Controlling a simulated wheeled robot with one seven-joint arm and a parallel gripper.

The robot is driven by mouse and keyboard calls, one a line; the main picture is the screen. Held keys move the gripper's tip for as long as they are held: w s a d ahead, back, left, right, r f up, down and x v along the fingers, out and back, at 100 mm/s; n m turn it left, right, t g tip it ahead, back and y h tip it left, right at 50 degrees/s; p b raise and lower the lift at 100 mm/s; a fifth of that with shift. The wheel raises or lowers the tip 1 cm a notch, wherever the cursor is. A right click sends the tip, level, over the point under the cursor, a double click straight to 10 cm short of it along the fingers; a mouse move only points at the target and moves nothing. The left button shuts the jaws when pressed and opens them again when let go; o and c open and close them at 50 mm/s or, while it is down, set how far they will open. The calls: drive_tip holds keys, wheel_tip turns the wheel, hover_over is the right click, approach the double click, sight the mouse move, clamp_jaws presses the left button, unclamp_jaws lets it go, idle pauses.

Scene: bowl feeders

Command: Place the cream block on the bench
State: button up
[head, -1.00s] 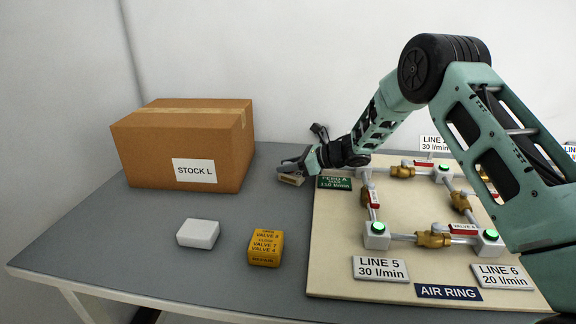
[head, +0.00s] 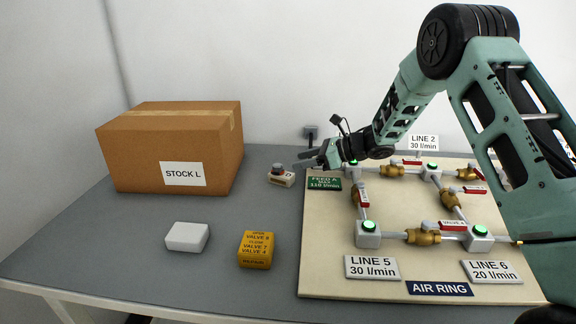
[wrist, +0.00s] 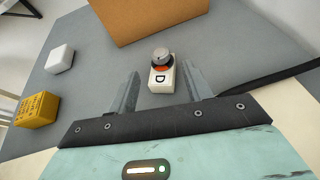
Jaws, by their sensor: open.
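The cream block (head: 281,180) sits upright on the grey bench (head: 215,215), between the cardboard box and the valve board. It has a grey and orange-red knob on top and a letter D on its side, clear in the wrist view (wrist: 161,86). My gripper (head: 306,159) is open and empty, a little above and to the right of the block, apart from it. In the wrist view the two fingers (wrist: 160,76) point toward the block, which shows between their tips.
A cardboard box (head: 213,150) marked STOCK L stands behind left. A white block (head: 187,237) and a yellow lettered block (head: 256,249) lie in front. The valve board (head: 318,265) with pipes and green lamps fills the right. Bench around the cream block is clear.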

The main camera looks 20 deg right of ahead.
drive_tip(key=shift+v, duration=1.6)
drive_tip(key=a+r+m+t+h, duration=0.35)
drive_tip(key=a+r+m, duration=0.25)
drive_tip(key=a+m, duration=0.45)
drive_tip(key=s+a+m+g+h, duration=0.3)
drive_tip(key=s+a+m+h, duration=0.1)
drive_tip(key=s+m, duration=0.9)
drive_tip(key=s+f+m+g+h, duration=0.1)
drive_tip(key=s+m+g, duration=0.3)
drive_tip(key=s+m, duration=0.4)
drive_tip(key=s+f+m+g+h, duration=0.2)
drive_tip(key=s+m, duration=0.6)
drive_tip(key=s, duration=1.5)
drive_tip(key=shift+a+g, duration=0.15)
drive_tip(key=shift+g, duration=0.7)
drive_tip(key=shift+h, duration=0.25)
